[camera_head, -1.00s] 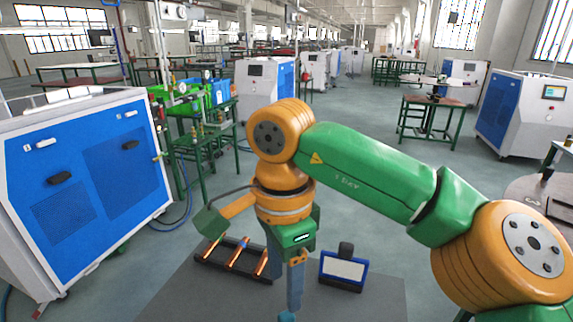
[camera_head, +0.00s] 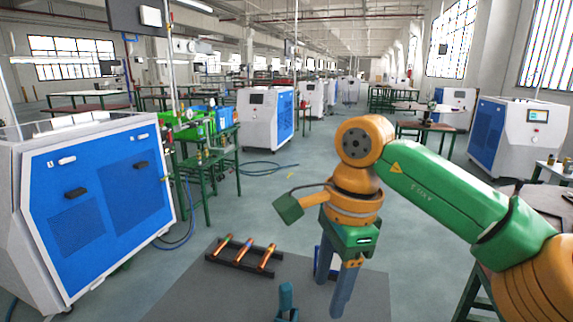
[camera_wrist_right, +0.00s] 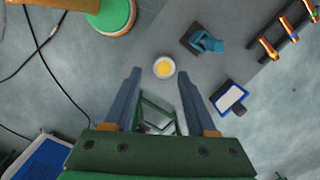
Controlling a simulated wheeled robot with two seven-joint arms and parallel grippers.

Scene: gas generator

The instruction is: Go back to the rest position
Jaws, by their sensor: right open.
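My right gripper (camera_head: 345,292) hangs pointing down over the right part of the grey work surface (camera_head: 225,300), in front of a blue-framed panel. In the right wrist view its two blue-grey fingers (camera_wrist_right: 159,75) are spread apart with nothing gripped between them. A small round white and yellow object (camera_wrist_right: 164,67) shows below, near the fingertips in that picture; I cannot tell its height. My left gripper is in neither view.
A dark rack (camera_head: 238,262) holds copper-coloured tubes. A teal fixture (camera_head: 286,298) and the blue-framed panel (camera_wrist_right: 230,98) stand near it. A blue-fronted machine (camera_head: 95,205) is at the left. A green-legged table (camera_head: 207,165) stands behind. Floor is open in the middle.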

